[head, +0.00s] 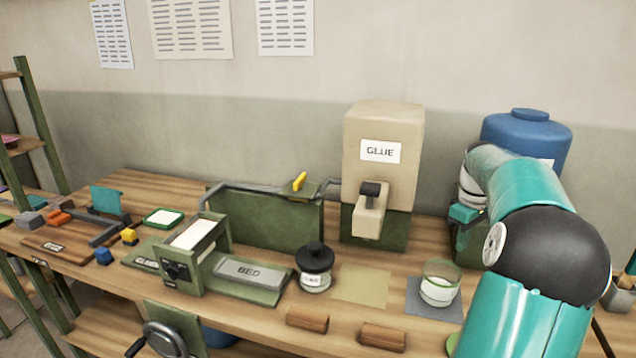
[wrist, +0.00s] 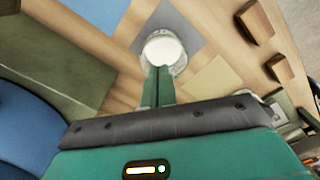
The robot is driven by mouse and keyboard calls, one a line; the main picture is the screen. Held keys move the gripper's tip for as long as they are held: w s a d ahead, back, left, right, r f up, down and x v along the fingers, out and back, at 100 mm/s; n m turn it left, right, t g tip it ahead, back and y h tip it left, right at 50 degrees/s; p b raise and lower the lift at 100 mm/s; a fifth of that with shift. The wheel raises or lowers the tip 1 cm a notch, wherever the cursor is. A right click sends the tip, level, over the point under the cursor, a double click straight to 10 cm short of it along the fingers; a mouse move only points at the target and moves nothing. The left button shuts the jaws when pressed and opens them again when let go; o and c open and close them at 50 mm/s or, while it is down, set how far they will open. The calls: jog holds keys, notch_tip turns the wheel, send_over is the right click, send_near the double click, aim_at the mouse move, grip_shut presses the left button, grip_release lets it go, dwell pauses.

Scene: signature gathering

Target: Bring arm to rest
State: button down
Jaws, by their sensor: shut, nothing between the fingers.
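My teal gripper (wrist: 158,76) shows in the wrist view with its two fingers together and nothing between them. In that view the fingertips overlap the near edge of a glass jar with white contents (wrist: 162,47); I cannot tell the gap between them. In the head view my teal arm bends in at the right, and my gripper (head: 463,215) is partly hidden behind it, above and behind the glass jar (head: 440,290). The jar stands on a grey mat (head: 415,303).
The glue dispenser (head: 385,130) stands left of my arm, and a blue drum (head: 527,132) stands behind it. Two wooden blocks (head: 307,321) lie at the front edge. A dark-lidded jar (head: 314,275) and a press with a bed plate (head: 250,272) occupy the middle.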

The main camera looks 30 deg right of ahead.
jog(key=w+a+r+h, duration=0.1)
jog(key=w+a+r, duration=0.1)
jog(key=a, duration=0.7)
jog(key=w+a+r+t, duration=0.1)
jog(key=w+a+r, duration=0.1)
jog(key=a, duration=0.7)
jog(key=w+a+r+h, duration=0.1)
jog(key=w+a+r, duration=0.15)
jog(key=a, duration=0.75)
jog(key=s+a+f+t, duration=0.1)
jog(key=s+a, duration=0.3)
jog(key=a, duration=0.3)
jog(key=s+a+f+t+y, duration=0.1)
jog(key=s+a+f+t, duration=0.1)
jog(key=s+a, duration=0.2)
jog(key=s+a+f+t+y, duration=0.1)
jog(key=s+a, duration=0.2)
jog(key=a, duration=0.7)
jog(key=shift+s+a+f+m+t, duration=0.15)
jog(key=shift+s+f+m+t, duration=0.15)
jog(key=shift+s+m, duration=0.1)
